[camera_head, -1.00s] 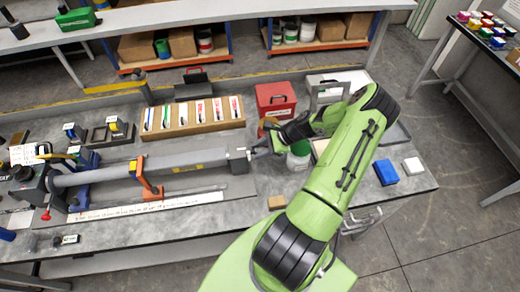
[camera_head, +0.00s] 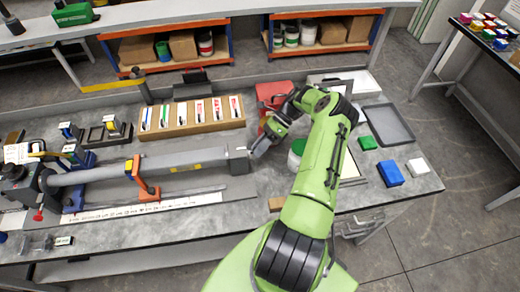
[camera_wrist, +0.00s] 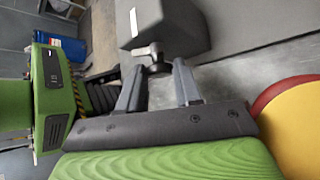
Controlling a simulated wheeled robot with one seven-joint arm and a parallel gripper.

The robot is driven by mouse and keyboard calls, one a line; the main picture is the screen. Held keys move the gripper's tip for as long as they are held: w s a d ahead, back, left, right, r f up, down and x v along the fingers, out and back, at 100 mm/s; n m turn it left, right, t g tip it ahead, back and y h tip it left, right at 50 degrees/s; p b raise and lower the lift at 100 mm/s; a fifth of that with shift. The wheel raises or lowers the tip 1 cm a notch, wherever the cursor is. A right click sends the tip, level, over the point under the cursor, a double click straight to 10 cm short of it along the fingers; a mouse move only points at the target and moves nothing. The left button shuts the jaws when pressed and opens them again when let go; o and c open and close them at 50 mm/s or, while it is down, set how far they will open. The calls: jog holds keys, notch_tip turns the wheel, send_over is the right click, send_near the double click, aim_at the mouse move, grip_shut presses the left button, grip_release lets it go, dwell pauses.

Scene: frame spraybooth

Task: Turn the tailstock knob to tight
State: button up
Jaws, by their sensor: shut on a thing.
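The tailstock is a grey block (camera_head: 238,161) at the right end of the long grey frame fixture in the head view. It also shows as a dark grey block (camera_wrist: 170,28) at the top of the wrist view. Its small metal knob (camera_wrist: 151,57) sticks out of the block's end face toward my gripper (camera_wrist: 158,84). The two grey fingers stand on either side of the knob, and my gripper is shut on it. In the head view my gripper (camera_head: 259,148) is at the block's right end, and the knob is hidden there. Its tight or loose marking cannot be read.
A white and green jar (camera_head: 295,158) stands close to the right of my gripper. A red box (camera_head: 270,92) is behind it. Blue (camera_head: 390,173), green (camera_head: 367,142) and white blocks lie at right.

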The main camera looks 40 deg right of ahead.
jog(key=shift+f, duration=0.1)
dwell(0.5)
jog(key=o, duration=1)
jog(key=shift+o, duration=0.2)
notch_tip(320, 180, up, 10)
jog(key=shift+b, duration=0.3)
